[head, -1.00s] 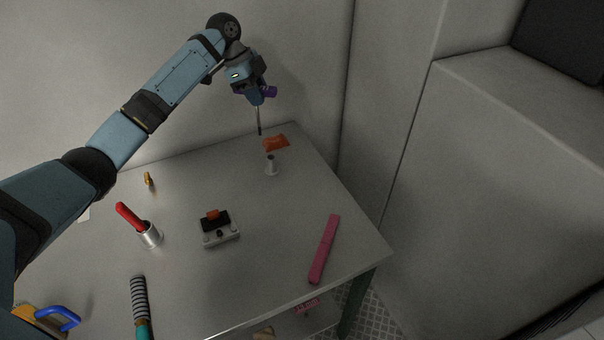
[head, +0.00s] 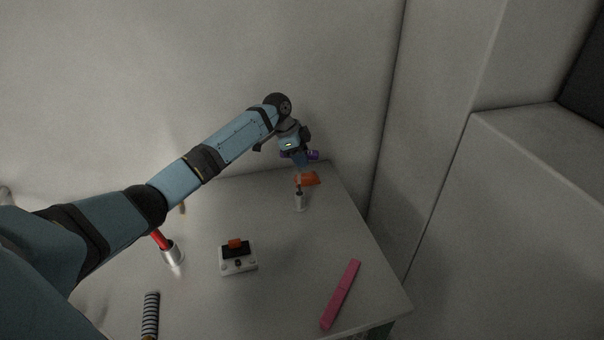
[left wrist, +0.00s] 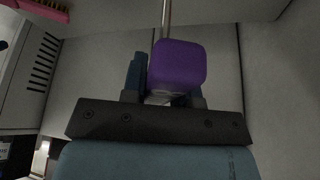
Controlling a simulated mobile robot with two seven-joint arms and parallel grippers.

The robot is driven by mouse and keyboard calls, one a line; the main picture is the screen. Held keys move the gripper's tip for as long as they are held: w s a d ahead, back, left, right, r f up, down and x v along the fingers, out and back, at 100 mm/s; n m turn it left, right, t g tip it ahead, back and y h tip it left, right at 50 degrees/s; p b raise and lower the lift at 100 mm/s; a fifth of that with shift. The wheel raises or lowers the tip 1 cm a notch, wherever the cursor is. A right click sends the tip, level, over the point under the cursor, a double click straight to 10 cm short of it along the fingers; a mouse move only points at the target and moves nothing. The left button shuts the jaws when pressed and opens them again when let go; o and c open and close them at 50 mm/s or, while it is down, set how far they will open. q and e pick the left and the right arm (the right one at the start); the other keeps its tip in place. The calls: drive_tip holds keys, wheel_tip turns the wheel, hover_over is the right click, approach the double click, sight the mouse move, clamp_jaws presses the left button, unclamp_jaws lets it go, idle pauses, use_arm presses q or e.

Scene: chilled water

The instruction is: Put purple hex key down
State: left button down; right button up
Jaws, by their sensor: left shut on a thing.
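The purple hex key shows its purple handle (head: 313,155) at my left gripper (head: 300,160), over the far right corner of the table. In the left wrist view the purple handle (left wrist: 178,66) sits at the jaws of my left gripper (left wrist: 165,88), with its thin metal shaft leading away. My left gripper is shut on the hex key. The shaft points down towards a small grey cylindrical holder (head: 299,203). I cannot tell whether its tip is inside the holder or just above it. My right gripper is not in view.
An orange piece (head: 308,178) lies behind the holder. Walls stand behind and right.

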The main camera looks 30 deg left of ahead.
use_arm(q)
wheel_tip(320, 180, down, 6)
drive_tip(key=shift+f, duration=0.2)
idle(0.3)
drive_tip(key=shift+f, duration=0.15)
drive_tip(key=c, duration=0.9)
unclamp_jaws()
drive_tip(key=v, duration=1.2)
drive_tip(key=shift+b, duration=0.35)
